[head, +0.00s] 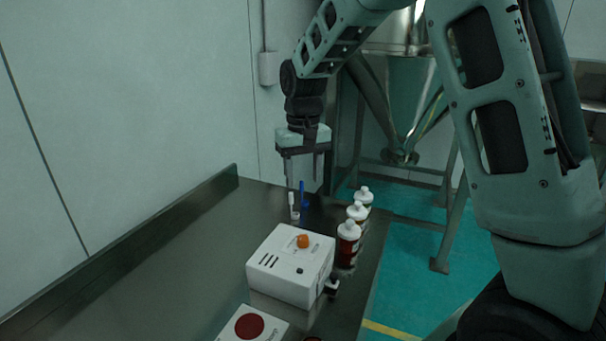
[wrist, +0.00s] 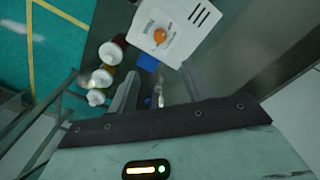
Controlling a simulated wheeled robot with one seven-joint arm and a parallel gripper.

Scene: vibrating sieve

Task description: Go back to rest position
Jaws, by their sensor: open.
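My gripper (head: 303,170) is open and hangs pointing down above the far end of the dark metal table (head: 175,262). In the head view its fingers are above and behind a thin blue item (head: 303,197) and a small white-topped item (head: 292,206). I see nothing held between the fingers. In the wrist view the gripper (wrist: 150,95) shows from above, with the blue item (wrist: 148,62) and a small clear item (wrist: 159,93) below it. Whether the fingers touch these items I cannot tell.
A white box with an orange knob (head: 290,262) stands on the table, nearer than the gripper. Several white-capped bottles (head: 348,240) line the right table edge. A white unit with a red button (head: 249,326) is at the front. A metal hopper (head: 405,95) stands behind.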

